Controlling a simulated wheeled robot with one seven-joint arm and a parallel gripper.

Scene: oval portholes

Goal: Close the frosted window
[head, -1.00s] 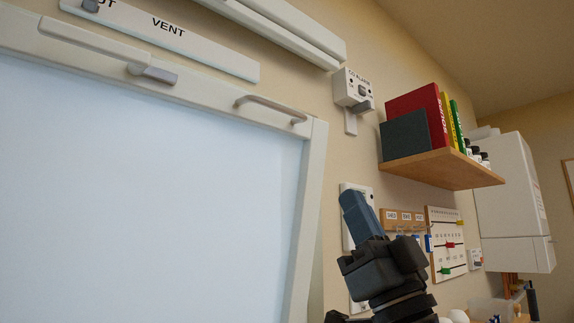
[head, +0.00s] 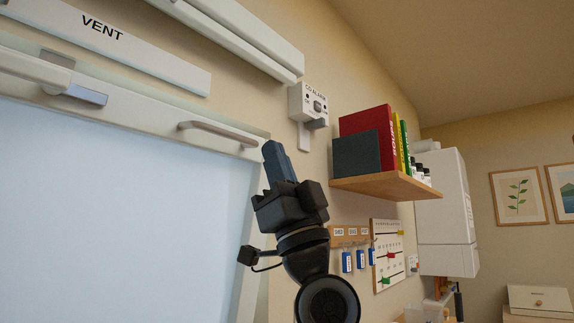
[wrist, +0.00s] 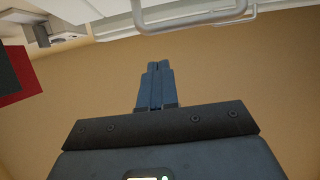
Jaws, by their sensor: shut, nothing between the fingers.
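The frosted window (head: 110,200) fills the left of the head view, a pale blue pane in a white sash. Its top rail carries a grey bar handle (head: 218,135) near the right corner and a lever with a grey end (head: 85,95) further left. A pale strip shows behind the top rail, so the sash top seems to stand off its frame. My gripper (head: 270,148) points up, shut and empty, by the sash's top right corner. In the wrist view the fingers (wrist: 155,68) are together, below the bar handle (wrist: 195,20), with a visible gap between them.
A white VENT strip (head: 110,40) is above the window. A CO alarm (head: 310,103) is on the wall above and right of my gripper. A wooden shelf (head: 385,187) with books juts out to the right. Key hooks (head: 350,236) and a board (head: 388,255) hang below it.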

